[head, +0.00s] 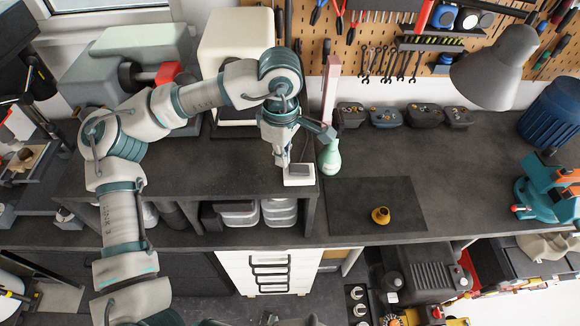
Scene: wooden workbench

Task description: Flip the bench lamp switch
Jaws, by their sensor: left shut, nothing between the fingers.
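My left gripper (281,161) is shut and empty, pointing down from the left arm. Its fingertips are just at the left edge of a small white box with a dark grey switch rocker (299,170) on top. The white switch box (299,182) sits near the right end of the raised dark shelf. Whether the fingertips touch it cannot be told. A grey bench lamp (490,72) shows its shade at the upper right; whether it is lit is unclear. My right gripper is not in view.
A green-white bottle (330,158) stands close to the right of the switch box. A dark mat (377,205) with a small yellow-brown part (380,215) lies on the bench. A teal vise (550,188) stands at the right. The bench around the mat is clear.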

